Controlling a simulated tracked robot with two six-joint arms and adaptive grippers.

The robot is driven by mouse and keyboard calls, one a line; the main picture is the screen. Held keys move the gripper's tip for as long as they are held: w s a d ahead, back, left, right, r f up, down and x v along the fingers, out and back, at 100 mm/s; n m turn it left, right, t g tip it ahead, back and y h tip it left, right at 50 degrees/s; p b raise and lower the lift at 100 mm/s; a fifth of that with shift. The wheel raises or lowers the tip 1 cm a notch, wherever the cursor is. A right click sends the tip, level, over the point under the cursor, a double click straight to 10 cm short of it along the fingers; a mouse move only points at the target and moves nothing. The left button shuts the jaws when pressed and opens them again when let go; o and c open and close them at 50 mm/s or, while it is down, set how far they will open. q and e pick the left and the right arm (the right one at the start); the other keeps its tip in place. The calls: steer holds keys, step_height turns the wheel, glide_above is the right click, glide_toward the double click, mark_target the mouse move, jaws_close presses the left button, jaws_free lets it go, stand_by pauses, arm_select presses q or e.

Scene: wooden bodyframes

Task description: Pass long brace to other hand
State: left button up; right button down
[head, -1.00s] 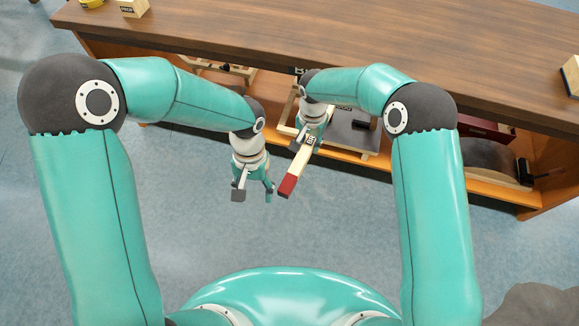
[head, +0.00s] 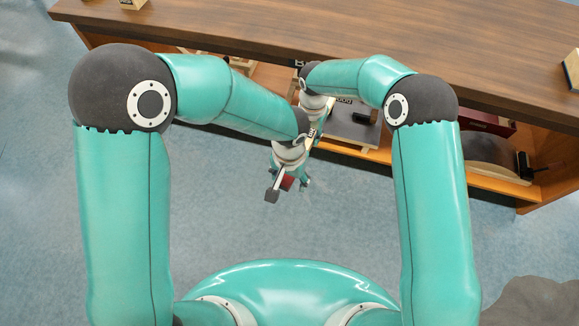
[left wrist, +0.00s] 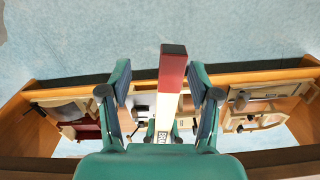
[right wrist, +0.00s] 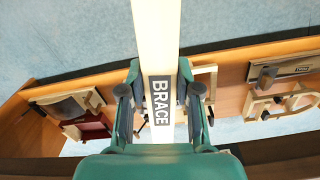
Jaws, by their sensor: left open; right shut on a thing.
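The long brace is a pale wooden bar with a red end (head: 287,183) and a dark "BRACE" label. My right gripper (right wrist: 160,90) is shut on it around the label; in the head view this gripper is mostly hidden behind my left wrist. My left gripper (head: 288,190) is open at the brace's red end. In the left wrist view the red end (left wrist: 173,65) stands between the two spread fingers, somewhat nearer the right one. Whether either finger touches it, I cannot tell.
A long brown wooden bench (head: 330,45) runs across the back, with an orange lower shelf (head: 525,190) holding wooden frames, a dark red box (head: 490,122) and a grey rounded piece (head: 490,155). Small blocks sit on the bench top. The blue-grey floor in front is clear.

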mark_target(290, 185)
arm_select(q)
steer(key=shift+f, duration=1.8)
arm_select(e)
steer(key=shift+r, duration=0.1)
arm_select(q)
jaws_close()
arm_select(e)
steer(key=shift+a, duration=0.1)
steer(key=c, duration=0.7)
jaws_free()
